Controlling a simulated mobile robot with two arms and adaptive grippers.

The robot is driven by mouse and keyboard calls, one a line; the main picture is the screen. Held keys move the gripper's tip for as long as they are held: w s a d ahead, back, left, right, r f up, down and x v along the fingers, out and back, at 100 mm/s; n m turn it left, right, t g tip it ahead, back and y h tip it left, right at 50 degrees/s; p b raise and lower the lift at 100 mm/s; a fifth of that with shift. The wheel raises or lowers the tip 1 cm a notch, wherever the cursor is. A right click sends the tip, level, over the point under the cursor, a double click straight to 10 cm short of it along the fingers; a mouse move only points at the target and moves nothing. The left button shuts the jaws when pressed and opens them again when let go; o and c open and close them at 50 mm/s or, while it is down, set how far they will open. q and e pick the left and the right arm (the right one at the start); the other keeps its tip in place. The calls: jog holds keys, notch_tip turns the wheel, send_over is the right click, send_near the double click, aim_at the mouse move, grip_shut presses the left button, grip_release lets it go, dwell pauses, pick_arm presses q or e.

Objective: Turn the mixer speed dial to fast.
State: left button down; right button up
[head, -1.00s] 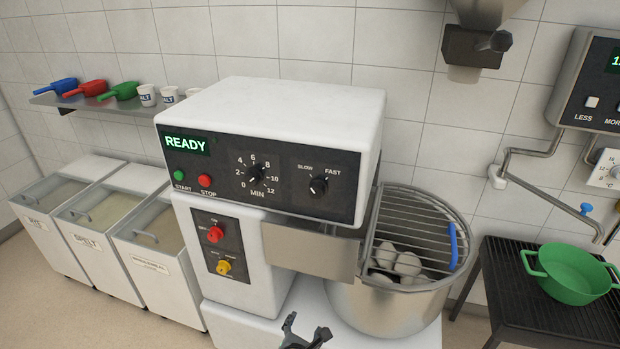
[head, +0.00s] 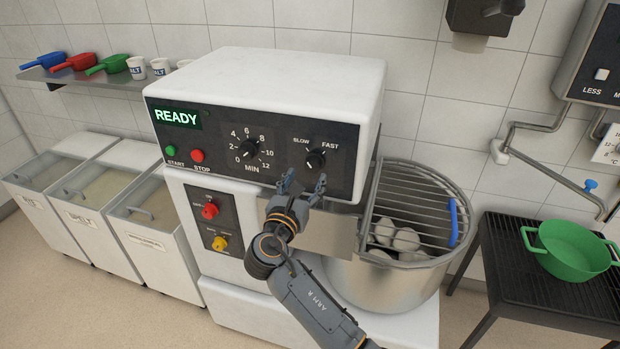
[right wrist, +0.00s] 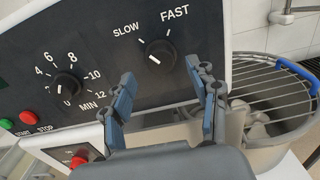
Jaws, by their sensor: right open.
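The mixer (head: 290,75) is a white box with a black panel. Its speed dial (head: 315,160) is a small black knob under the words SLOW and FAST; it also shows in the right wrist view (right wrist: 160,53). I cannot clearly tell which word its pointer faces. My right gripper (head: 302,182) is open and empty, just below the speed dial and apart from it. In the right wrist view its two fingers (right wrist: 160,72) stand spread, with the dial beyond and between their tips. My left gripper is not in view.
The minute dial (head: 248,150) sits left of the speed dial, with START and STOP buttons further left. The lit display (head: 177,117) reads READY. The steel bowl (head: 385,290) with its wire guard (head: 410,200) stands close on the right. A green pot (head: 568,250) stands further right.

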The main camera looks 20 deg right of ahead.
aim_at(312, 167)
jog(key=b+x, duration=0.1)
jog(key=x, duration=0.2)
jog(key=shift+w+d, duration=0.15)
jog(key=shift+w, duration=0.05)
jog(key=shift+w+d, duration=0.2)
jog(key=shift+w, duration=0.1)
jog(key=shift+c, duration=0.5)
jog(key=c, duration=1.1)
